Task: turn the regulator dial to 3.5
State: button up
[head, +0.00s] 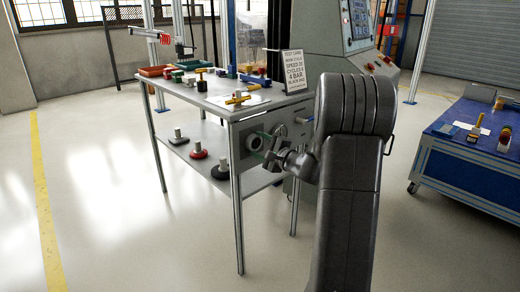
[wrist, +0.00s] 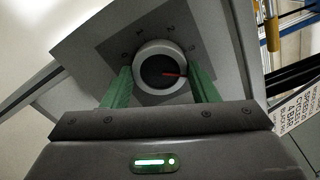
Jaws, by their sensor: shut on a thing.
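The regulator dial (wrist: 150,73) shows in the wrist view as a round knob with a pale rim and dark face on a grey plate. Its red pointer (wrist: 173,74) points right in the picture.
A blue-topped cart (head: 463,143) is at right. Floor at left is clear.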

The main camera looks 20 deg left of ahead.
jog(key=shift+n, duration=1.1)
jog(key=o, duration=1)
jog(key=shift+c, duration=0.2)
jog(key=shift+d, duration=0.1)
jog(key=p+v, duration=0.3)
jog(key=v, duration=1)
jog(key=shift+s+d, duration=0.25)
jog(key=shift+d, duration=0.05)
jog(key=shift+a, duration=0.1)
jog(key=b+x, duration=0.3)
jog(key=x, duration=1)
jog(key=shift+w+a, duration=0.25)
jog(key=shift+a, duration=0.1)
